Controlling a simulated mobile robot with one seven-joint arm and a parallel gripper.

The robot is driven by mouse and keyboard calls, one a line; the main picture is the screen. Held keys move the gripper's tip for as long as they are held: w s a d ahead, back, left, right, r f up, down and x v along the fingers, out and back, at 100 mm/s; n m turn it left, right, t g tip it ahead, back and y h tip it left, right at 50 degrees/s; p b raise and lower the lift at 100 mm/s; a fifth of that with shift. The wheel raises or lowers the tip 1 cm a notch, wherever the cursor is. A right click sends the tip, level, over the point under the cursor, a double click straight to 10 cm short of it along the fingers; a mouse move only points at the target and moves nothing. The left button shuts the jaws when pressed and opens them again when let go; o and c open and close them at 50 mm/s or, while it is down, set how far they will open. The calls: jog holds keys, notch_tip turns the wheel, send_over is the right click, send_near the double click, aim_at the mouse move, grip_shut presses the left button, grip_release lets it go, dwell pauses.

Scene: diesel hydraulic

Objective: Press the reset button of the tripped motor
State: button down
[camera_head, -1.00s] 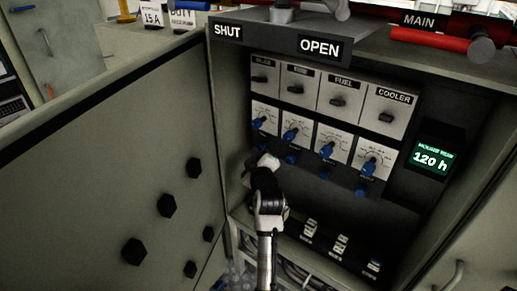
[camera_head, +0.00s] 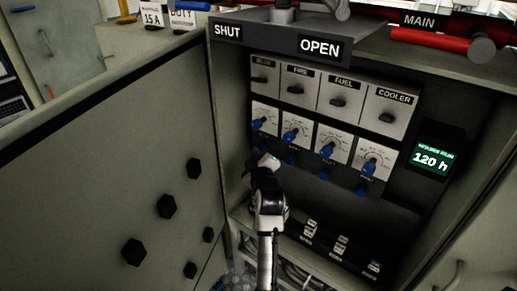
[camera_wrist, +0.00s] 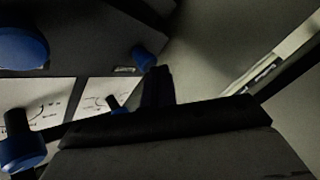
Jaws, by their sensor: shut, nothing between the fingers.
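The motor panel in the open cabinet has a row of dial plates with blue knobs, such as the rightmost dial (camera_head: 372,163). Below the dials are blue reset buttons, including the second (camera_head: 290,158), third (camera_head: 325,175) and rightmost (camera_head: 361,190). My arm hides the leftmost button in the head view. My gripper (camera_head: 254,160) is at the panel's lower left. In the wrist view, its dark shut fingers (camera_wrist: 157,86) are close to a small blue button (camera_wrist: 143,56); I cannot tell whether they touch. A larger blue button (camera_wrist: 22,46) is at upper left.
Black switches, including COOLER (camera_head: 387,118), sit above the dials. A display (camera_head: 431,158) reads 120 h. The open cabinet door (camera_head: 110,170) with black knobs stands left of my arm. Small devices (camera_head: 340,246) line the cabinet's lower part.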

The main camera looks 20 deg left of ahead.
jog(key=shift+s+a, duration=0.2)
jog(key=shift+s, duration=0.45)
jog(key=s, duration=0.1)
jog(key=s+a+p, duration=0.1)
jog(key=s, duration=0.2)
jog(key=shift+s+a+p, duration=0.35)
jog(key=shift+s, duration=0.05)
dwell(0.6)
